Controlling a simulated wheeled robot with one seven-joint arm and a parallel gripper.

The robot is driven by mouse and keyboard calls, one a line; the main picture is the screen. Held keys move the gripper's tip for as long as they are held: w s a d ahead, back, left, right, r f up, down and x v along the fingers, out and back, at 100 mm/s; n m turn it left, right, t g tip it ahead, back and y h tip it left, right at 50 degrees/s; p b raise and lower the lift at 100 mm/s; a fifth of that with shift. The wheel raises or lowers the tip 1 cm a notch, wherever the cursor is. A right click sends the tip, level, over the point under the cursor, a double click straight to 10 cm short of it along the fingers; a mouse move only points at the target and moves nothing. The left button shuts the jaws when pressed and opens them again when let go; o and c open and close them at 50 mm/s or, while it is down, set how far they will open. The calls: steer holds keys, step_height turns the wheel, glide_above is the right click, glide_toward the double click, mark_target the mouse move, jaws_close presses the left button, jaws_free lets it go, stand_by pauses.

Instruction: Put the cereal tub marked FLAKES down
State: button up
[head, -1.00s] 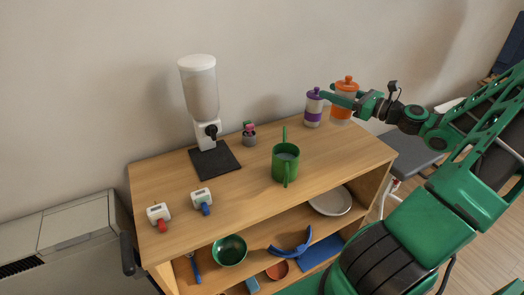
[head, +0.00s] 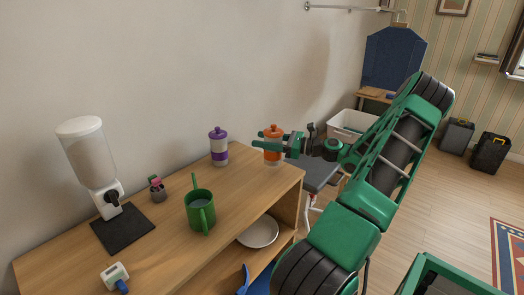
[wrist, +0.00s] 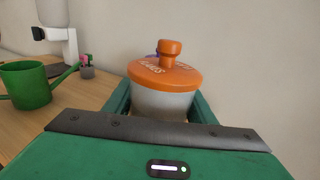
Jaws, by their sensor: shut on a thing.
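The cereal tub with the orange lid (head: 273,131) is at the right end of the wooden counter in the head view. The wrist view shows its pale body and orange lid (wrist: 165,76) with lettering that is hard to read at this angle. My gripper (head: 262,148) is shut on this tub from the right, with a green finger on each side of its body. The tub looks upright. Its base is at the countertop near the right edge, but I cannot tell whether it touches. A similar tub with a purple lid (head: 219,147) stands to its left, apart from it.
A green watering can (head: 200,212), a small pink-flowered pot (head: 157,190) and a white dispenser (head: 90,155) on a dark mat (head: 124,231) stand left. A white timer-like device (head: 115,274) is in front. Countertop (head: 165,242) is bare between them. The wall is behind.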

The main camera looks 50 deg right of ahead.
steer(key=shift+f, duration=2)
steer(key=o, duration=1.2)
steer(key=shift+f, duration=0.1)
steer(key=v, duration=1.2)
